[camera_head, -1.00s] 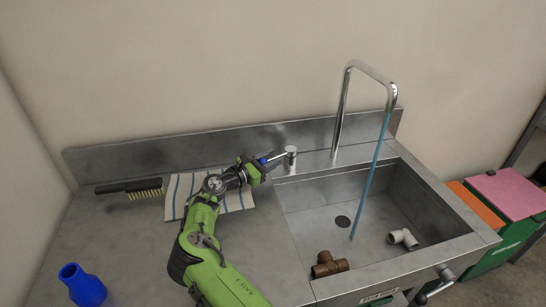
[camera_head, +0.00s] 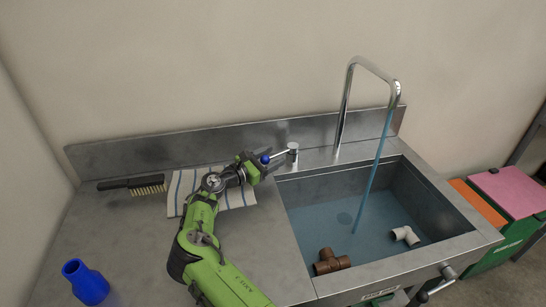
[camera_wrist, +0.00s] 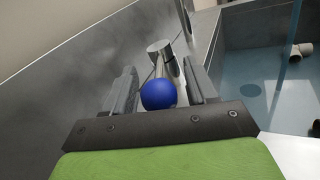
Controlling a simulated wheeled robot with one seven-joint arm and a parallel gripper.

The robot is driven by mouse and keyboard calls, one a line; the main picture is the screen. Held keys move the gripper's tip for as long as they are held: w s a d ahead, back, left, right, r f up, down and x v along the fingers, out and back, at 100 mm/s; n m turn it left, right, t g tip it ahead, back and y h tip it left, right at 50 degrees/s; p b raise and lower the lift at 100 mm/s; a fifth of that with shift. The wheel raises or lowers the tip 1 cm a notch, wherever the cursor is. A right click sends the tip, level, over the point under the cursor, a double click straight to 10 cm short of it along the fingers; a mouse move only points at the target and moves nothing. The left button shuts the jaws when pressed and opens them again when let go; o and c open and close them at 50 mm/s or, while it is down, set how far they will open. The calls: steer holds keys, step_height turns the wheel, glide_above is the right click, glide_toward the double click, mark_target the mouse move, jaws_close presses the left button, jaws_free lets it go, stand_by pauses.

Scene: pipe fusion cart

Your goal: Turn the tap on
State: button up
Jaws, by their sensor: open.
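The chrome tap spout (camera_head: 345,105) rises behind the sink and bends over it. A blue stream of water (camera_head: 374,175) runs from its end into the basin. The tap handle (camera_head: 292,150) is a short metal post with a lever that ends in a blue ball (camera_head: 265,159). My gripper (camera_head: 258,166) is at the lever's end. In the wrist view, the blue ball (camera_wrist: 158,94) sits between the two open fingers of my gripper (camera_wrist: 160,90), with gaps at both sides. The handle post (camera_wrist: 160,47) stands just beyond it.
The sink (camera_head: 440,245) holds bluish water, with a brown pipe tee (camera_head: 328,262) and a white elbow (camera_head: 405,236) in it. A striped cloth (camera_head: 240,195), a brush (camera_head: 135,185) and a blue fitting (camera_head: 85,282) lie on the counter. The wall stands close behind.

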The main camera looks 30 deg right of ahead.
steer(key=a, duration=0.5)
steer(key=s+a+p, duration=0.1)
steer(key=a, duration=0.3)
steer(key=s+a+p, duration=0.1)
steer(key=a, duration=0.4)
steer(key=shift+s+a, duration=0.1)
steer(key=shift+a, duration=0.25)
steer(key=shift+c, duration=0.3)
